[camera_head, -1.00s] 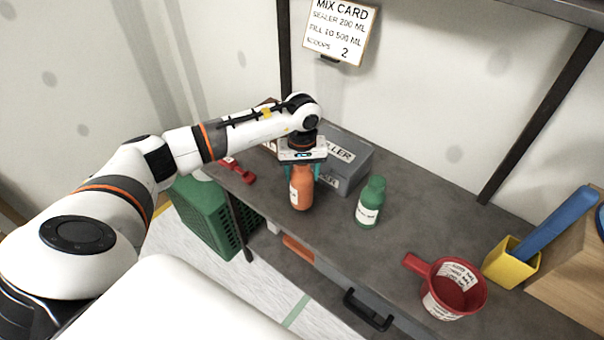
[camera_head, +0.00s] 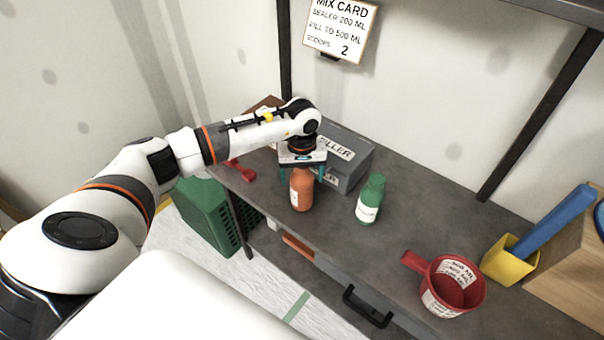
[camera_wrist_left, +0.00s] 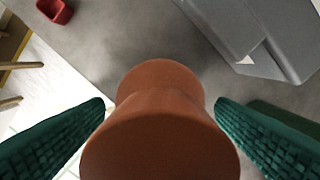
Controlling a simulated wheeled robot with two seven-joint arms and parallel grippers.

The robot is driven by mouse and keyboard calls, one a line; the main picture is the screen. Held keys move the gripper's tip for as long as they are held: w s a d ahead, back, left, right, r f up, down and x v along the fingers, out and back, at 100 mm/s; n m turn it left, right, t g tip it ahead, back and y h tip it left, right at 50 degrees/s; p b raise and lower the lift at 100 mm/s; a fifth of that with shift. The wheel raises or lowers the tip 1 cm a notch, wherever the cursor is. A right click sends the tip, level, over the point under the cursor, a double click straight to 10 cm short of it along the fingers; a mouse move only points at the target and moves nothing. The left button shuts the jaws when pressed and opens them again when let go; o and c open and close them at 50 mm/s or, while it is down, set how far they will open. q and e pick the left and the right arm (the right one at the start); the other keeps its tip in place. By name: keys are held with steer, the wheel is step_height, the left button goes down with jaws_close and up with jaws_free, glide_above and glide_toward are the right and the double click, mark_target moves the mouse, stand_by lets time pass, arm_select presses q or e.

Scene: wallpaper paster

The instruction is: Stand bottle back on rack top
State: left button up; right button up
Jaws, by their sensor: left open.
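An orange bottle (camera_head: 301,190) with a white label stands upright on the grey rack top (camera_head: 400,240), near its front edge. My left gripper (camera_head: 302,174) is directly above and around the bottle's upper part. In the left wrist view the orange bottle (camera_wrist_left: 160,125) sits between the two green fingers (camera_wrist_left: 160,115), with a gap on each side, so the gripper is open. A green bottle (camera_head: 370,199) with a white label stands upright to the right of it. My right gripper is not in view.
A grey filler box (camera_head: 345,165) stands close behind the bottle. A red scoop (camera_head: 242,170) lies to the left. A red measuring jug (camera_head: 452,288) and yellow holder (camera_head: 511,262) stand at the right. A green crate (camera_head: 205,215) is below the left edge.

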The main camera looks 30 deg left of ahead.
arm_select(q)
step_height(320, 180, up, 11)
steer(key=b, duration=0.4)
steer(key=shift+f, duration=0.1)
steer(key=shift+r, duration=0.7)
